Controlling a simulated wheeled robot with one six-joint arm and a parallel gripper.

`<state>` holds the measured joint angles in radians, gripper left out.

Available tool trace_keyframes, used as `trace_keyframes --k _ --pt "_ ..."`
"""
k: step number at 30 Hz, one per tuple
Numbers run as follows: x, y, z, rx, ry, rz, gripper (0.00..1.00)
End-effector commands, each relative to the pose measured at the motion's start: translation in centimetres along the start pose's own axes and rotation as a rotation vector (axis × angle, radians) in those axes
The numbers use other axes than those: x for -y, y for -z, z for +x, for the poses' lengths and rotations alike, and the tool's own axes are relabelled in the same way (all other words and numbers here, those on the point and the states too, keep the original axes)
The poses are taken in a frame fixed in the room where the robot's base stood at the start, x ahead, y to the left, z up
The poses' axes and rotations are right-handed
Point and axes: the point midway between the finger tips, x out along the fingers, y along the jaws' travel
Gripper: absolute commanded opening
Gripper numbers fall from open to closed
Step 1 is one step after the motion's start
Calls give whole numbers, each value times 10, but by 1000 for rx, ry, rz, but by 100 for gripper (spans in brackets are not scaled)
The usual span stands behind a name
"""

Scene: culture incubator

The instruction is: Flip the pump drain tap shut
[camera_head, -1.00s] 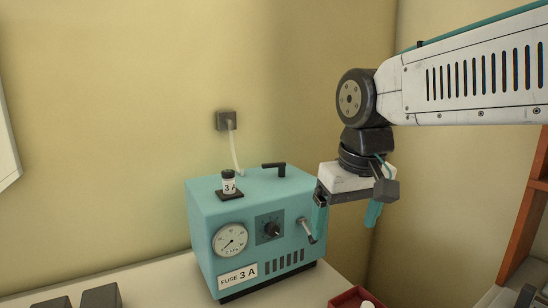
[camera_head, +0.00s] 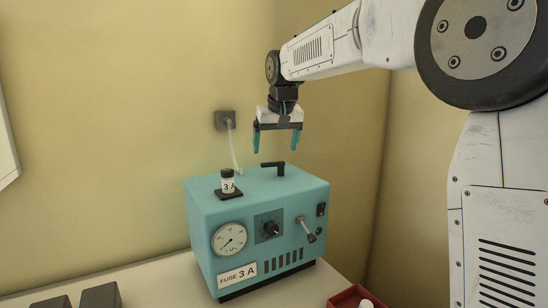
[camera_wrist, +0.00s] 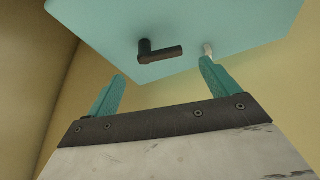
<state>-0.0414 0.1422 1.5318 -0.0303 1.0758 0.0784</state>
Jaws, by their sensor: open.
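The teal pump (camera_head: 205,208) stands on the bench. On its top is a black L-shaped lever (camera_head: 273,167), a short post with a horizontal arm. Its front right has another lever (camera_head: 306,229), slanting down, with a dark tip. Neither lever is labelled, so I cannot tell by name which is the drain tap. My gripper (camera_head: 276,150) is open and empty, pointing down just above the top lever, apart from it. In the wrist view, the black lever (camera_wrist: 165,52) shows beyond and between the two teal fingers (camera_wrist: 162,72) on the teal top (camera_wrist: 245,15).
A pale cord (camera_head: 234,150) runs up to a wall socket (camera_head: 225,120). Dark blocks (camera_head: 101,297) and a red tray (camera_head: 345,298) lie in front. The wall is close behind.

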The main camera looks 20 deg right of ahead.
Motion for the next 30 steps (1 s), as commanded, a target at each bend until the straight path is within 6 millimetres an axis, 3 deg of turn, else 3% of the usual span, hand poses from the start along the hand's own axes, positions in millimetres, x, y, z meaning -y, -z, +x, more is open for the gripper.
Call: trace_keyframes --k 3,9,19,20,24,30 --pt "0 0 21 3 0 0 87" --pt "0 0 42 1 0 0 87" --pt "0 0 47 0 0 0 87" --pt "0 0 47 0 0 0 82" --pt "0 0 47 0 0 0 43" --pt "-1 -1 46 1 9 -19 43"
